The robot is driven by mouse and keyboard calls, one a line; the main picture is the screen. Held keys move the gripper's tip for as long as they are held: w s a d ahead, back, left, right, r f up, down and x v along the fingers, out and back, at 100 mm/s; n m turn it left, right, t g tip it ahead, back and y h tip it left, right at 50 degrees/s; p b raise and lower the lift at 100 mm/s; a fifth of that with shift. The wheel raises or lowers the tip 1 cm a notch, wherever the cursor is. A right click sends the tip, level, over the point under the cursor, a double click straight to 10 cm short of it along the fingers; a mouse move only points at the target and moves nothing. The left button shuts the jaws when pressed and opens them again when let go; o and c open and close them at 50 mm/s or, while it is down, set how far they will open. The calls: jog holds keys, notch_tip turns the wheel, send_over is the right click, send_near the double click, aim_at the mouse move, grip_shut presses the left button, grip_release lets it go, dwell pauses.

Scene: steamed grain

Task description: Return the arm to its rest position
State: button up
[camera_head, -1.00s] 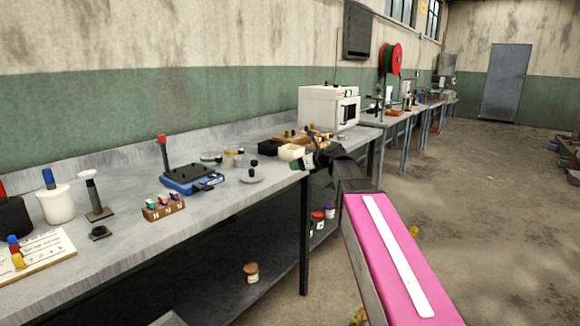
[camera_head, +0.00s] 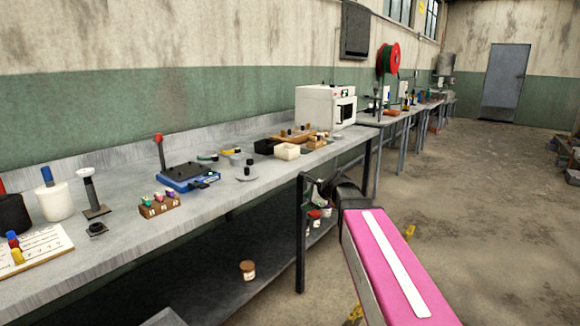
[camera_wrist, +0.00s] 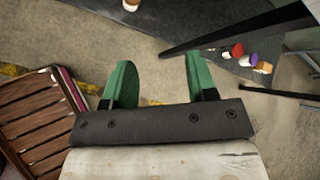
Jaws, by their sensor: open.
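My gripper (camera_wrist: 160,82) shows in the wrist view with its two green fingers spread apart and nothing between them. Bare floor lies beyond the fingertips. In the head view my gripper (camera_head: 314,192) is small and partly hidden by my own wrist. It appears just below the level of the bench top, by the front leg at the bench's right end. My pink arm link reaches up from the lower right.
The long bench (camera_head: 130,235) carries a blue device (camera_head: 187,179), a white oven (camera_head: 325,106) and small items. Jars (camera_wrist: 237,50) stand on its lower shelf. A slatted wooden piece (camera_wrist: 35,120) lies left in the wrist view. Open floor (camera_head: 480,200) spreads right.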

jog(key=s+d+f+n+g+h, duration=0.3)
jog(key=s+d+f+n, duration=0.2)
jog(key=s+f+n, duration=0.4)
jog(key=s+d+f+n+g+h, duration=0.2)
jog(key=s+d+f+n+h, duration=0.2)
jog(key=s+f, duration=0.7)
notch_tip(320, 180, down, 2)
jog(key=d+n, duration=0.2)
jog(key=n, duration=0.2)
jog(key=shift+d+f+n+g+h, duration=0.25)
jog(key=shift+d+n+g+h, duration=0.05)
jog(key=shift+n+g, duration=0.1)
